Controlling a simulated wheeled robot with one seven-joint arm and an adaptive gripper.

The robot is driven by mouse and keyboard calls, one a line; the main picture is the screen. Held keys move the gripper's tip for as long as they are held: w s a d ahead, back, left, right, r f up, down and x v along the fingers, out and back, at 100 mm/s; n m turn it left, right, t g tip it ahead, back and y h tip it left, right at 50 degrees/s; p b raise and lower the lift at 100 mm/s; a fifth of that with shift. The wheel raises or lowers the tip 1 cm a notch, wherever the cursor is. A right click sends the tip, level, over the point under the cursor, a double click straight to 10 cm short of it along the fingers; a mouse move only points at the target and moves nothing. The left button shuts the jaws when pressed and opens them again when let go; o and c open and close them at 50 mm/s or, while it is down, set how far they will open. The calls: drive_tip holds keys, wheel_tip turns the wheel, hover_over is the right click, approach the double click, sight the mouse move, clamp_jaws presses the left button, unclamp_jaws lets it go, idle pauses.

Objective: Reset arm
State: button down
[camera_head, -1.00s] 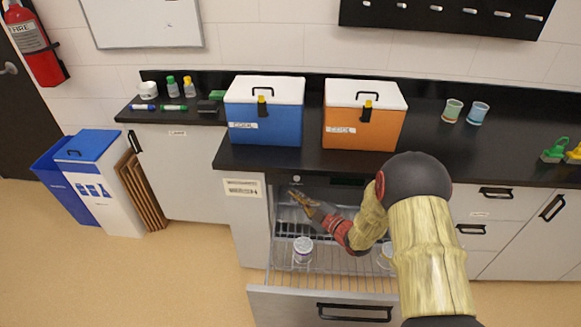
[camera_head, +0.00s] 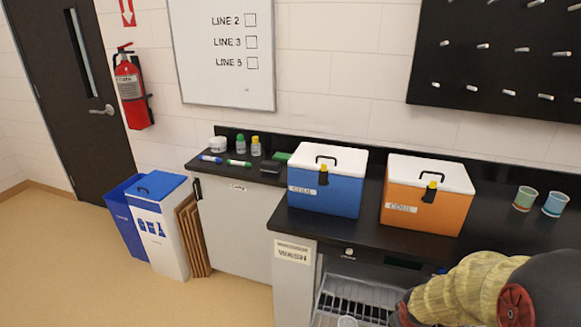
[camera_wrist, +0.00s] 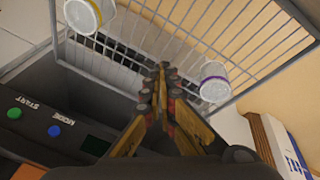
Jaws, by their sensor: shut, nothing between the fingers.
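My gripper (camera_wrist: 163,72) is shut and empty in the wrist view, its fingertips together above the wire rack (camera_wrist: 225,45) of an open pull-out unit. A white cup with a yellow rim band (camera_wrist: 83,14) stands on the rack at the upper left. A white cup with a purple band (camera_wrist: 214,82) stands on the rack to the right of my fingers, apart from them. In the head view my arm reaches down at the lower right, and my gripper is out of frame there. Part of the rack (camera_head: 352,305) shows beneath the counter.
A panel with START and MODE buttons (camera_wrist: 35,117) is close on the left in the wrist view. A blue cooler (camera_head: 325,190), an orange cooler (camera_head: 420,205) and two tinted cups (camera_head: 525,198) stand on the counter. Bins (camera_head: 160,225) stand on the floor at left.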

drive_tip(key=s+a+r+m, duration=0.1)
drive_tip(key=s+a+r, duration=0.3)
drive_tip(key=r, duration=0.5)
drive_tip(key=s+a+r+t+y+p, duration=0.1)
drive_tip(key=s+a+r, duration=0.3)
drive_tip(key=s+r, duration=0.4)
drive_tip(key=s+a+r+m+t, duration=0.1)
drive_tip(key=s+a+r, duration=0.3)
drive_tip(key=s+r, duration=0.3)
wheel_tip(320, 180, up, 5)
drive_tip(key=shift+a+r+m+y+p, duration=0.1)
drive_tip(key=shift+a+m+y+p, duration=0.15)
drive_tip(key=shift+m+y+p, duration=0.05)
